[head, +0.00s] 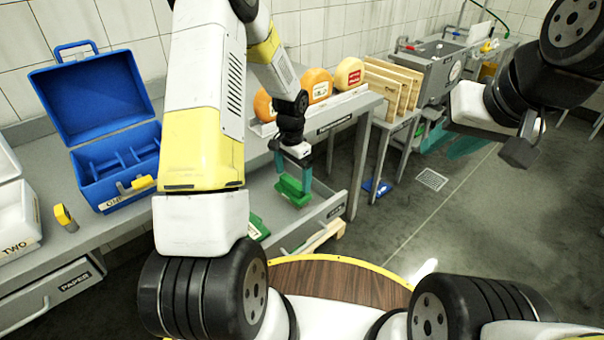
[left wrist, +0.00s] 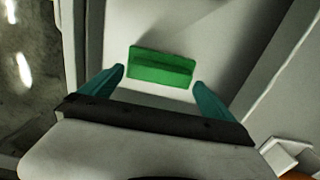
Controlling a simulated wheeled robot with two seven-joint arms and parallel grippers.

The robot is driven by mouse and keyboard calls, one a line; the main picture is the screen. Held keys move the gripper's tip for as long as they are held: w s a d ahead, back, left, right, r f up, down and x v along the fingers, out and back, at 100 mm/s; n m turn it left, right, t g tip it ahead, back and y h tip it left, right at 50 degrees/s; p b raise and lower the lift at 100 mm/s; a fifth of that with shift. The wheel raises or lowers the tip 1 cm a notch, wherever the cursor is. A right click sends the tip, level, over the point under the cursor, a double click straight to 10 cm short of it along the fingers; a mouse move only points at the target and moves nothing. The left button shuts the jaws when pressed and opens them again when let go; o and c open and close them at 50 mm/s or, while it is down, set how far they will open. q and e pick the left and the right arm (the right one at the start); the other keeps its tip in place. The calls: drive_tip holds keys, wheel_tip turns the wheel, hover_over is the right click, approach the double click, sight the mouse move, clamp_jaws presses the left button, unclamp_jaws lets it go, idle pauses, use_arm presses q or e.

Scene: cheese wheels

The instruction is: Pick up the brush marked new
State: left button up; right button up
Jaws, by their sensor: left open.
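A green brush-like block (head: 291,190) lies in the open drawer below my left gripper (head: 293,182). It also shows in the left wrist view (left wrist: 161,67), ahead of and between the fingertips, with a gap on both sides. No marking on it is readable. My left gripper's teal fingers are apart and hold nothing. A second green piece (head: 258,227) with a pale label lies nearer in the drawer, partly hidden by my left arm; its label is too small to read.
The open drawer (head: 325,212) has raised walls around the green pieces. A blue open case (head: 115,165) stands on the left counter. The floor right of the drawer is mostly clear.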

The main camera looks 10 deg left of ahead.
sight(292, 181)
use_arm(q)
drive_tip(key=shift+f, duration=1.5)
drive_tip(key=c, duration=1.3)
drive_tip(key=shift+r, duration=0.1)
wheel_tip(292, 181, up, 10)
drive_tip(key=shift+f, duration=0.1)
